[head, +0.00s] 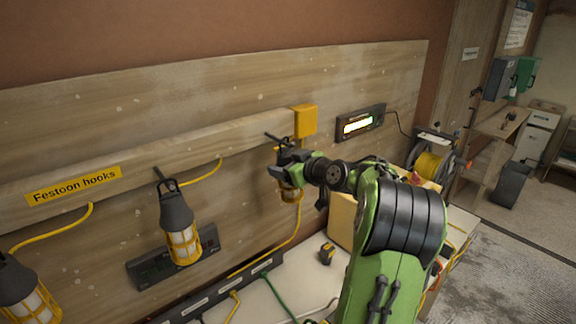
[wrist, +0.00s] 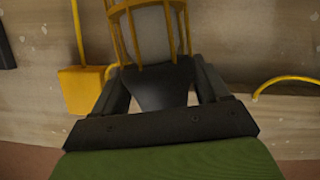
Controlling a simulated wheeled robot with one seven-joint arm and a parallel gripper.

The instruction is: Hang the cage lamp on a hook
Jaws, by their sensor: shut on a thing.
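My gripper (head: 284,170) is shut on a cage lamp (head: 291,192) at the right end of the wooden rail. The lamp has a yellow cage and a dark top. In the wrist view the lamp's dark neck (wrist: 158,86) sits between my fingers, with its yellow cage beyond. A hook (head: 274,137) sticks out of the rail right by the lamp's top. Whether the lamp's loop is on that hook is hidden. Another cage lamp (head: 178,222) hangs on a hook (head: 158,173) further left, and one more lamp (head: 22,290) shows at the left edge.
A yellow box (head: 305,121) is fixed at the rail's end, close to my gripper; it also shows in the wrist view (wrist: 84,90). Yellow cable (head: 50,237) runs between the lamps. A bench (head: 265,302) with a power strip, cables and a small yellow item (head: 327,253) lies below.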

